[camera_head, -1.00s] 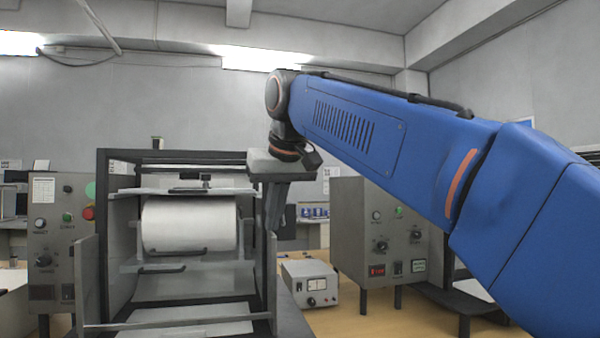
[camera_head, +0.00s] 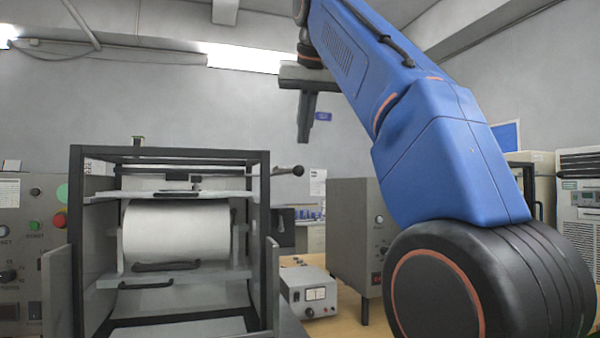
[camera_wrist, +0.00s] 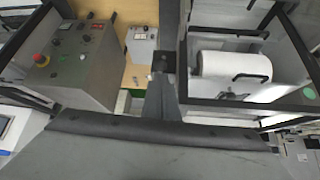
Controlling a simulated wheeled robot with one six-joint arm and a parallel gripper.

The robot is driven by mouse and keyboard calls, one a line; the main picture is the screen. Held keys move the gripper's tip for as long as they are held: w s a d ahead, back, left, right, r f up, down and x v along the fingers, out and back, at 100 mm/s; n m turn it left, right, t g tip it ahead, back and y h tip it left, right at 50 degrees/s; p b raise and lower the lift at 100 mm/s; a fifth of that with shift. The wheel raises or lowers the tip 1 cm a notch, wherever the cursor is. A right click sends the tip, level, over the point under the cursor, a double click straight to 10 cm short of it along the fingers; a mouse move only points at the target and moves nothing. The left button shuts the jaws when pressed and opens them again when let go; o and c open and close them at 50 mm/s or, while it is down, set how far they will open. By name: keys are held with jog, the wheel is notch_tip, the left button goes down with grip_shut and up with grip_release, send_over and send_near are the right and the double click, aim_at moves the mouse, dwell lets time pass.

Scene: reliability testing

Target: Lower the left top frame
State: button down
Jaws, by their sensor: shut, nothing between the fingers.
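The left machine has a dark open frame (camera_head: 180,152) with a pale top plate (camera_head: 165,195) inside it, above a white roll (camera_head: 177,230). The roll also shows in the wrist view (camera_wrist: 230,65). A lever with a black ball knob (camera_head: 298,170) sticks out at the frame's upper right. My gripper (camera_head: 303,138) is shut and empty, pointing down in the air above and right of the machine, clear of the knob. In the wrist view my gripper (camera_wrist: 162,65) lies between the machine and a grey control box. Which part is the left top frame, I cannot tell for sure.
A small grey meter box (camera_head: 308,292) stands right of the machine, with a taller grey control box (camera_head: 355,240) behind it. A control panel (camera_head: 22,250) with a red button stands at the left. The air around my gripper is free.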

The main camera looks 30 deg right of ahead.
aim_at(299, 169)
dwell(0.3)
jog(key=x, duration=0.7)
dwell(0.5)
jog(key=shift+f, duration=0.1)
jog(key=shift+w+f, duration=0.1)
jog(key=shift+f, duration=0.75)
jog(key=s, duration=0.1)
jog(key=s+a+r, duration=0.1)
jog(key=s, duration=0.1)
jog(key=shift+a, duration=0.1)
jog(key=shift+r, duration=0.15)
jog(key=v, duration=1.1)
jog(key=shift+s+r, duration=0.25)
jog(key=shift+r, duration=0.05)
